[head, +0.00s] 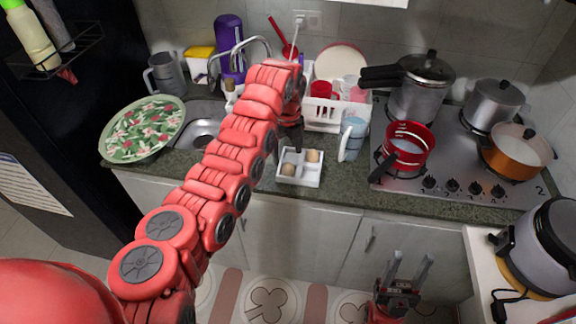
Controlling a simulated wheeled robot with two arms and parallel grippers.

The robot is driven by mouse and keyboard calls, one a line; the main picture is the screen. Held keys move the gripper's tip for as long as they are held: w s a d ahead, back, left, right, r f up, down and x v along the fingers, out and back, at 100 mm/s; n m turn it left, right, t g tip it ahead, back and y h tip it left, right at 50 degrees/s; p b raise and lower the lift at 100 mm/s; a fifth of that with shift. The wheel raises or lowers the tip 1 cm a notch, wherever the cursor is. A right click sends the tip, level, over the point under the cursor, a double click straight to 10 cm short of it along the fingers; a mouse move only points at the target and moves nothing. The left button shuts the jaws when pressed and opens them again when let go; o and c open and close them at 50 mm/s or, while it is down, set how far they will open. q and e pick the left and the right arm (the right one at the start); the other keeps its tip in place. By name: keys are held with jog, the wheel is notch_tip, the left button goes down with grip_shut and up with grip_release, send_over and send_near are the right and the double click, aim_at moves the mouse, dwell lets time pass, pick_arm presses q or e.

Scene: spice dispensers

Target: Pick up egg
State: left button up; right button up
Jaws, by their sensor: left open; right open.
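Two brown eggs sit in a small white tray with compartments (299,181) near the counter's front edge. One egg (313,155) is in the back right compartment and the other egg (288,169) is in the front left one. My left arm reaches over the counter and bends down at its far end. My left gripper (297,147) is open and points down at the back of the tray, close to the back right egg; its fingers are mostly hidden. My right gripper (406,268) is open and empty, pointing up in front of the cabinets, below counter height.
A blue-white mug (352,138) stands just right of the tray. A red pot (408,145) and other cookware are on the stove (456,170). A white dish rack (322,116) is behind, and the sink (197,130) and patterned plate (143,128) are left.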

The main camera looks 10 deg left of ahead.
aim_at(288, 163)
pick_arm(q)
jog(key=shift+w+f, duration=0.1)
jog(key=shift+f, duration=0.45)
jog(key=shift+w+f+p, duration=0.1)
jog(key=shift+f+p, duration=0.1)
jog(key=shift+p, duration=0.3)
jog(key=shift+w+f+p, duration=0.2)
jog(key=shift+f+p, duration=0.3)
jog(key=shift+f, duration=0.2)
jog(key=shift+w+f+p, duration=0.1)
jog(key=shift+f+p, duration=0.2)
jog(key=shift+f, duration=1.3)
grip_shut()
jog(key=shift+r, duration=0.15)
